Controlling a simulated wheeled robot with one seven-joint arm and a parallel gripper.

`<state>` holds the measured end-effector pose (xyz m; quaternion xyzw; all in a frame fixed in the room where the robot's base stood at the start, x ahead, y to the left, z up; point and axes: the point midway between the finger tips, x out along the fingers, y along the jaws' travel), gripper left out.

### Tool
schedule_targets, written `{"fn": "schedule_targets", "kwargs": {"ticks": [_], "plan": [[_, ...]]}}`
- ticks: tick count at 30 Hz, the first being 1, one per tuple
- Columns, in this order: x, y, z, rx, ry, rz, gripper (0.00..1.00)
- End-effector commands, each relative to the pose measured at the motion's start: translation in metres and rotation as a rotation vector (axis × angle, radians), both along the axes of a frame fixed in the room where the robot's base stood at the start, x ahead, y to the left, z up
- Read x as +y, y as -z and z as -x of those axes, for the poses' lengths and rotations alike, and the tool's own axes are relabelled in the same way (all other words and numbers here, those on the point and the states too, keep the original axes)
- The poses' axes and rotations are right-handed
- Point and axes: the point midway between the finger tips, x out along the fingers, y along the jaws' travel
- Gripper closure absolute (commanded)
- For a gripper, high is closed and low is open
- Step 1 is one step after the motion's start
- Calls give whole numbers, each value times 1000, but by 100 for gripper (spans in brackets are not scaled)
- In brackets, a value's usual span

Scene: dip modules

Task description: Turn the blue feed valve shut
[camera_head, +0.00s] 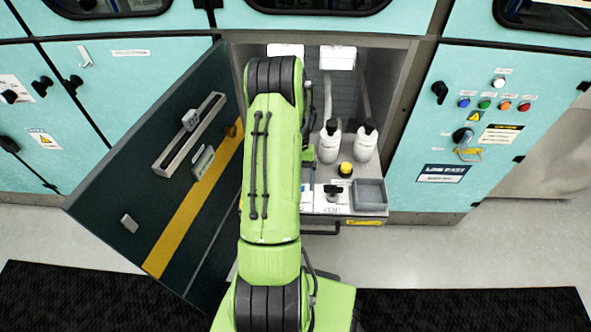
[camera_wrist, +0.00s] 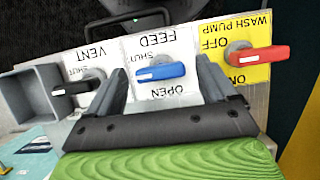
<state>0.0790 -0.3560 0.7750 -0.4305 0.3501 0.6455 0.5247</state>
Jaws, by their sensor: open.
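The blue feed valve handle (camera_wrist: 162,72) sits on a white plate marked FEED, SHUT and OPEN in the wrist view. It lies nearly level across the picture, its pale tip at the left, just below the word SHUT. OPEN is printed below the handle. My gripper (camera_wrist: 160,66) is open, one finger on each side of the blue handle, with gaps on both sides. Whether the fingers reach down to handle depth cannot be told. In the head view my green arm hides the blue valve and the gripper.
The red wash pump handle (camera_wrist: 262,55) is close right of the right finger. The black vent handle (camera_wrist: 75,88) is left of the left finger, beside a grey bin (camera_head: 371,194). White bottles (camera_head: 329,143) stand behind in the cabinet. An open door (camera_head: 150,180) stands left of my arm.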

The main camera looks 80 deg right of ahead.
Motion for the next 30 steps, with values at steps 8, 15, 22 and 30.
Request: {"fn": "schedule_targets", "kwargs": {"ticks": [8,15,22,30], "plan": [[-27,-67,-5,-2,1,8,15],[-50,-124,-10,-2,1,6,15],[-58,-143,-12,0,1,3,15],[-58,-142,-12,0,1,2,15]]}}
